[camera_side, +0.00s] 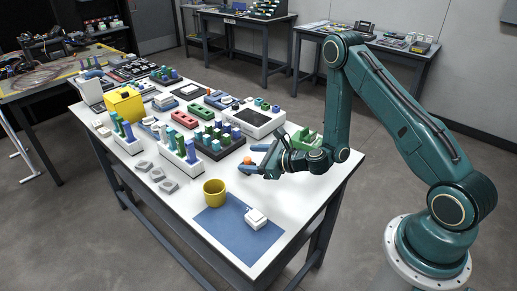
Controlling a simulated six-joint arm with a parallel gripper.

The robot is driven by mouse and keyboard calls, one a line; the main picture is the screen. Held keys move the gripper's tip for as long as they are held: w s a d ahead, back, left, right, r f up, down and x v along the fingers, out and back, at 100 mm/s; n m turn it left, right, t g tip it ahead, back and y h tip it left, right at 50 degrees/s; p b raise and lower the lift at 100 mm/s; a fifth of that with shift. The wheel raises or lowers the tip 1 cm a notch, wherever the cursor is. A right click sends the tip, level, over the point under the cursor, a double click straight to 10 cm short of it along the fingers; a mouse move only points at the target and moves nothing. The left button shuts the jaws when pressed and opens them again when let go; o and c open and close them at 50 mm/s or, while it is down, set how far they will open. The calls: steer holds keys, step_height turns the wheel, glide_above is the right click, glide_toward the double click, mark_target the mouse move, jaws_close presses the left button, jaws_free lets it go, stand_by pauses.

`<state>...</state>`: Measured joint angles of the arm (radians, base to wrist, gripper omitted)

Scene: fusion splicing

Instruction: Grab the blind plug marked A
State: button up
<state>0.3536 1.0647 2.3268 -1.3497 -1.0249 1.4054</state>
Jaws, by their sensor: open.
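My gripper (262,161) is open above the right part of the white table, with its blue-grey fingers pointing left. A small orange piece (247,160) shows close to the fingers; I cannot tell whether it touches them. Several small plug-like pieces, blue, green and dark, stand in a dark block (222,136) left of my gripper. Taller blue and green pieces stand in a white rack (186,152) and in another white rack (127,138) farther left. No letter marking is readable at this size, so I cannot tell which piece is the blind plug marked A.
A white device (256,118) stands behind my gripper. A yellow box (124,104) is far left.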

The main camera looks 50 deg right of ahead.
steer(key=d+f+m+h, duration=0.1)
steer(key=s+d+f+m, duration=0.1)
steer(key=f+m, duration=0.1)
steer(key=d+f+m+h, duration=0.1)
steer(key=f, duration=0.1)
steer(key=shift+s+d+m+h, duration=0.25)
steer(key=shift+m+h, duration=0.05)
steer(key=shift+w, duration=0.2)
steer(key=shift+w+a+f, duration=0.1)
steer(key=shift+w+f, duration=0.1)
steer(key=shift+w, duration=0.05)
steer(key=shift+w+f, duration=0.15)
steer(key=shift+w, duration=0.3)
steer(key=shift+w, duration=0.15)
steer(key=shift+x, duration=2.65)
steer(key=shift+f, duration=0.15)
steer(key=shift+c, duration=0.4)
steer(key=c, duration=1)
